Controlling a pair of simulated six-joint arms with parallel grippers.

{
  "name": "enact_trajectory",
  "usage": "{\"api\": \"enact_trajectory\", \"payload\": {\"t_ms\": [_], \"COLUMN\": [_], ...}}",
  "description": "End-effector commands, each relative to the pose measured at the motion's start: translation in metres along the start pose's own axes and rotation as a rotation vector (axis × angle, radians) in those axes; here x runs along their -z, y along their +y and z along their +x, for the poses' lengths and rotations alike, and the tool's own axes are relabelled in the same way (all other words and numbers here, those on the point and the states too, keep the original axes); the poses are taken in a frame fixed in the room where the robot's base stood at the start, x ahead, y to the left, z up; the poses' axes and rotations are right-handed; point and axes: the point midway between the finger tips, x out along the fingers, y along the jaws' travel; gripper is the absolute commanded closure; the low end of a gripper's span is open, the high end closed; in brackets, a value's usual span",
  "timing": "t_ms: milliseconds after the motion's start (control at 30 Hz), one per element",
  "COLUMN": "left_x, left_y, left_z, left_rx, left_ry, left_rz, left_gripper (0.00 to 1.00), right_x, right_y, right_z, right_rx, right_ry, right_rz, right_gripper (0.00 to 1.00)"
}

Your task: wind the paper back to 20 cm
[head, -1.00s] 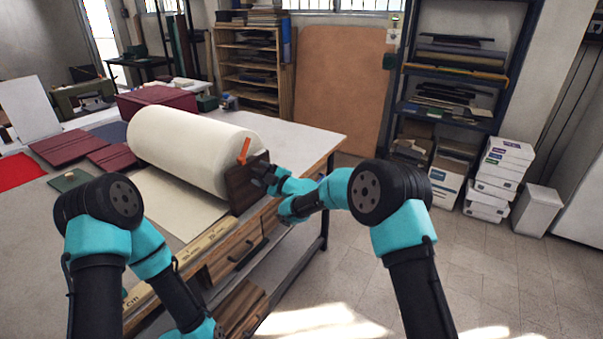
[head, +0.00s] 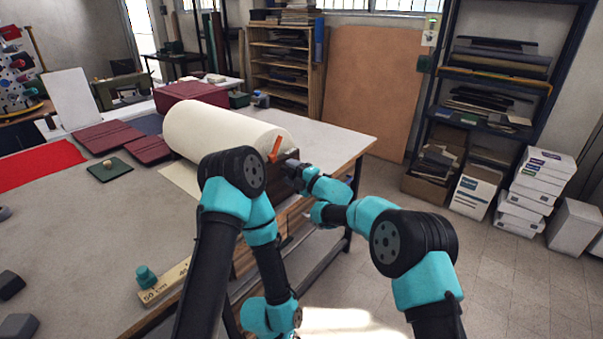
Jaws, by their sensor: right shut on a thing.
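The thick cream paper roll (head: 225,132) lies on the near right of the worktable. A flat strip of paper (head: 181,178) comes out from under it toward the front; my left arm hides its front end. A wooden ruler (head: 166,281) runs along the front edge, its 50 cm end showing and its lower marks hidden. An orange lever (head: 276,148) stands tilted at the roll's right end. My right gripper (head: 290,167) is shut at that end, on what looks like the crank handle, which its fingers mostly hide. My left gripper is out of view.
A teal knob (head: 146,276) stands by the ruler's end. A green pad (head: 109,169), maroon covers (head: 108,137) and red velvet (head: 40,165) lie to the left. A maroon box (head: 191,93) stands behind the roll. The table's middle left is clear.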

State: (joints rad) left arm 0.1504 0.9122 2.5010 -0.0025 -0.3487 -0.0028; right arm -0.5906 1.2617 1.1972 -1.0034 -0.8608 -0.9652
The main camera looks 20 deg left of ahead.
Motion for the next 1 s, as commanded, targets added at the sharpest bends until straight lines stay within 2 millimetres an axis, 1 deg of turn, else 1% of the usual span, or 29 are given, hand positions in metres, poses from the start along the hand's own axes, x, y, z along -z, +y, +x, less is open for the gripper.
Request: {"api": "enact_trajectory", "payload": {"t_ms": [267,300,533,833,1000], "left_x": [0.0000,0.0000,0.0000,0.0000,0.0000], "left_y": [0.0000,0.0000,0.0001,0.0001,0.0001], "left_z": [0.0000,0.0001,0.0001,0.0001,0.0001], "left_rx": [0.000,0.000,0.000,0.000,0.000], "left_ry": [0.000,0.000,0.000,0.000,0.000], "left_rz": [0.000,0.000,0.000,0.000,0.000], "left_gripper": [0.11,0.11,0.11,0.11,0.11], "right_x": [-0.0012,-0.0012,-0.0007,-0.0004,-0.0008], "right_y": [0.0025,0.0025,0.0014,0.0007,0.0012], "right_z": [-0.0008,-0.0008,-0.0005,-0.0013,-0.0099], "right_rx": [-0.004,-0.004,-0.002,-0.001,-0.001], "right_ry": [-0.001,-0.001,-0.001,-0.001,-0.001], "right_rz": [-0.001,-0.001,0.000,0.000,0.000], "right_gripper": [0.84,0.40,0.18,0.17,0.17]}}
